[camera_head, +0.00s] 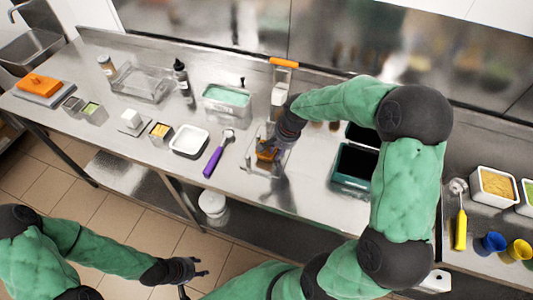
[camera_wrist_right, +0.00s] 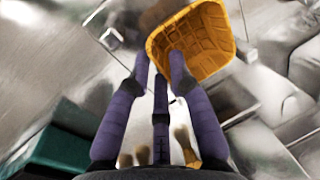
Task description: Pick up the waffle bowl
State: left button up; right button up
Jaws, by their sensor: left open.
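The waffle bowl (camera_head: 266,153) is a small golden-orange bowl with a grid pattern, at the middle of the steel counter. It shows large in the right wrist view (camera_wrist_right: 205,42), tilted, just beyond my fingertips. My right gripper (camera_head: 273,142) reaches down over it and partly hides it in the head view. In the right wrist view the right gripper (camera_wrist_right: 160,58) has its purple fingers drawn inward at the tips, one overlapping the bowl's near edge. I cannot tell whether they clamp it. My left gripper (camera_head: 200,269) is open and empty, low in front of the counter.
A purple-handled scoop (camera_head: 217,156) and a white tray (camera_head: 189,141) lie left of the bowl. A dark green-edged container (camera_head: 355,166) stands to the right. An orange-topped dispenser (camera_head: 283,75) stands behind. The counter's front edge runs below the bowl.

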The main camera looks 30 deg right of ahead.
jog(key=shift+x, duration=1.15)
grip_shut()
jog(key=shift+r, duration=0.1)
